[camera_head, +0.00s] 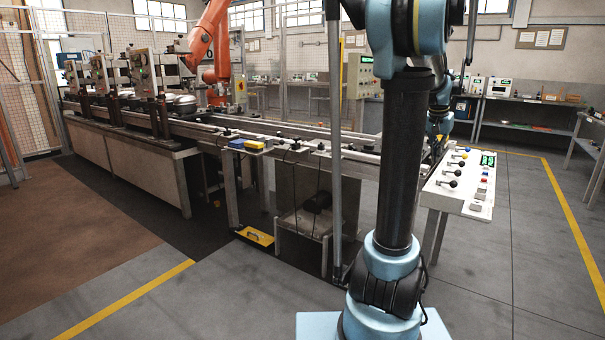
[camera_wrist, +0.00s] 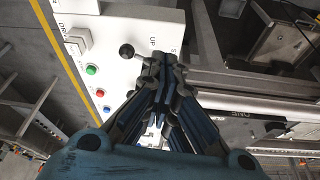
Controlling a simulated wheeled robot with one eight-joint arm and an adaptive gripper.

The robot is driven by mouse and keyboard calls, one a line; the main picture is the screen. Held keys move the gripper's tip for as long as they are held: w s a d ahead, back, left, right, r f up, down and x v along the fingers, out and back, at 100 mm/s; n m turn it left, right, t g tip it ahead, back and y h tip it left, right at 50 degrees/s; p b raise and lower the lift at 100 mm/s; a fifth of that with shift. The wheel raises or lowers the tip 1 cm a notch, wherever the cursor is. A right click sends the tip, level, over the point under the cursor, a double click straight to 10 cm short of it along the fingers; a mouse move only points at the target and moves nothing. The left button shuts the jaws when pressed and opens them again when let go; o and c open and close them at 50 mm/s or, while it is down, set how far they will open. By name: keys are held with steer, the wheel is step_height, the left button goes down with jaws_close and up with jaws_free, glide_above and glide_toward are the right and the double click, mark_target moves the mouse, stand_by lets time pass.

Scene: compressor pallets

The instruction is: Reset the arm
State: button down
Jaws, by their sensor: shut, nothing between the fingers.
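My gripper (camera_wrist: 166,60) is shut and empty in the wrist view, its fingertips over the edge of a white control panel (camera_wrist: 122,15). A lever with a black ball knob (camera_wrist: 127,50) stands close to the left of the fingertips; I cannot tell whether they touch. In the head view the panel (camera_head: 455,203) stands right of my arm's column.
A long conveyor line (camera_head: 300,150) runs behind my arm, with machine stations on the left. An orange robot arm (camera_head: 208,40) stands over it. A side table (camera_head: 530,128) stands at the back right. The grey floor (camera_head: 540,250) at the right is clear, crossed by a yellow line.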

steer(key=s+a+f+n, duration=0.1)
steer(key=s+a+f, duration=0.15)
steer(key=a, duration=0.35)
steer(key=s+a+f+n, duration=0.1)
steer(key=s+a+n, duration=0.1)
steer(key=s+a, duration=0.35)
steer(key=s+a+f+n+y, duration=0.2)
steer(key=s+a+f+n, duration=0.4)
steer(key=s+a+f, duration=1)
steer(key=s+a, duration=0.2)
steer(key=s, duration=0.1)
steer(key=shift+a+y, duration=0.2)
steer(key=shift+y, duration=0.1)
